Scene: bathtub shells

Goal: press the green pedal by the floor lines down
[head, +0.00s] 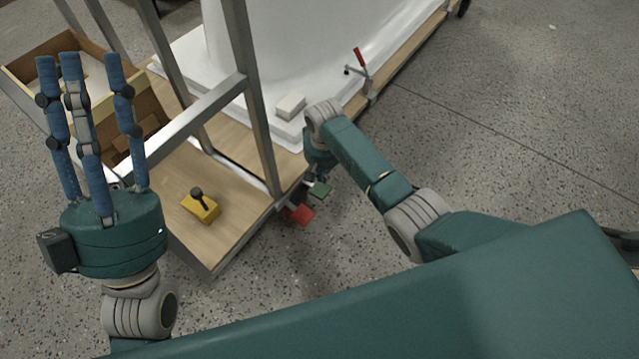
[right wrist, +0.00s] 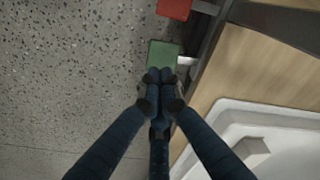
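The green pedal (head: 320,189) sticks out low from the side of the wooden platform, beside a red pedal (head: 298,215). In the right wrist view the green pedal (right wrist: 164,52) lies just beyond my right gripper (right wrist: 160,76). Its fingers are drawn together with nothing between them, and their tips overlap the pedal's near edge. I cannot tell whether they touch it. In the head view my right wrist hides most of that hand. My left gripper (head: 84,62) is raised at the left, fingers straight and spread, empty.
A white tub shell (head: 270,50) stands on the wooden platform (head: 235,235) behind metal posts (head: 250,105). A yellow box with a black knob (head: 201,208) sits on the platform. A red-handled clamp (head: 361,62) is at its edge. Speckled floor (head: 500,130) is clear to the right.

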